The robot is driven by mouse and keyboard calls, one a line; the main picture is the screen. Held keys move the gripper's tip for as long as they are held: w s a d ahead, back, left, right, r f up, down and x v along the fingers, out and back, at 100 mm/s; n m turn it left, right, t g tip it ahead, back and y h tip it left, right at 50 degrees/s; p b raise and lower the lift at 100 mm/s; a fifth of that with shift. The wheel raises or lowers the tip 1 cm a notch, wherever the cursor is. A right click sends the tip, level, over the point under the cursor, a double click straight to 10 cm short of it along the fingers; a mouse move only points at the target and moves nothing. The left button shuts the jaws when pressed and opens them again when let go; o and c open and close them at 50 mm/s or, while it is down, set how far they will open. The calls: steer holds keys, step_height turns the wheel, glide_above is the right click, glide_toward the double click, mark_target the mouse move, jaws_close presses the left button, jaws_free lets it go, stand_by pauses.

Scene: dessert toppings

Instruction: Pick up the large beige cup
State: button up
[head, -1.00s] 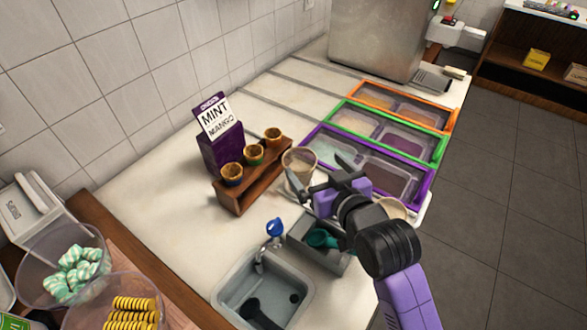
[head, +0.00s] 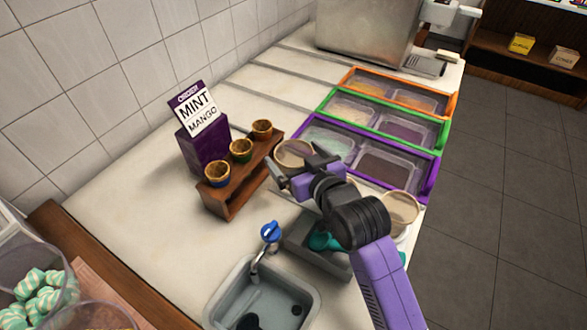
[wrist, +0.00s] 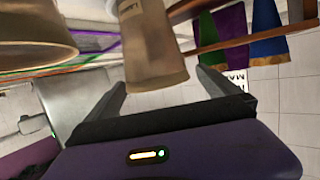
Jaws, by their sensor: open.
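A beige cup (head: 293,153) stands on the counter just right of the wooden cone rack, partly hidden by my gripper in the head view. My gripper (head: 298,168) is open at this cup. In the wrist view the cup (wrist: 152,45) shows in the gap between and beyond the open fingers (wrist: 160,80), apparently not clamped. A second beige cup (head: 400,208) stands at the right by the counter edge. It seems to be the wide one at the left of the wrist view (wrist: 35,35). I cannot tell which is larger.
The wooden rack (head: 240,172) holds three small patterned cups, with a purple sign box (head: 204,145) behind. Purple, green and orange topping trays (head: 438,180) lie beyond the cups. A sink (head: 262,290) and a grey bin (head: 318,256) are in front. Counter left of the rack is clear.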

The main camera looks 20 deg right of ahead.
mark_target(287, 146)
steer(key=shift+p+x, duration=0.35)
steer(key=shift+x, duration=2)
steer(key=shift+d+f, duration=0.1)
steer(key=shift+d, duration=0.1)
steer(key=shift+c, duration=0.4)
steer(key=c, duration=1.6)
